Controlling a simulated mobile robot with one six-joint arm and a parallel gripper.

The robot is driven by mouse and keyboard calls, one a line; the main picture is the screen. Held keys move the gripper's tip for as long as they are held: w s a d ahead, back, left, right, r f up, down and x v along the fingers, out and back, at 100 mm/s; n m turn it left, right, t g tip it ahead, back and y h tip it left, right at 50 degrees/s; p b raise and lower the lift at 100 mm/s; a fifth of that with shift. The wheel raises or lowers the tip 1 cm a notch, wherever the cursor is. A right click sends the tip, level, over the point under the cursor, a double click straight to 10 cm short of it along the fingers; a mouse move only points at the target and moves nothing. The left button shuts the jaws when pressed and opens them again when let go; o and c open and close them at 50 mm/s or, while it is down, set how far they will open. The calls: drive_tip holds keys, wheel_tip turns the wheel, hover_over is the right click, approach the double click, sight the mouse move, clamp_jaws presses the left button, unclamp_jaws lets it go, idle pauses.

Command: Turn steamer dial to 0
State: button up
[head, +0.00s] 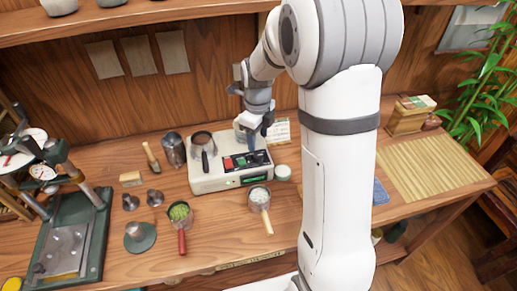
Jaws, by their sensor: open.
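The steamer (205,181) is a cream box on the wooden table, with a dark control panel (236,165) on its top that carries red and dark parts and a green strip at the front. The dial cannot be picked out clearly at this size. My gripper (253,143) points down over the right back part of the panel. Its jaws are open and I see nothing between them. I cannot tell whether the fingers touch the panel. My arm hides part of the table to the right of the steamer.
A metal pot (202,142) with a dark handle sits on the steamer's left. A metal cup (174,150), a pan of green leaf (180,213), a pan of white stuff (260,196) and a press (75,230) stand around. A bamboo mat (430,165) lies at right.

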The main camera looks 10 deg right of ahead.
sight(258, 155)
wheel_tip(258, 155, down, 7)
drive_tip(key=shift+r+p, duration=0.1)
drive_tip(key=shift+p, duration=0.4)
drive_tip(key=shift+c, duration=0.4)
drive_tip(key=c, duration=0.9)
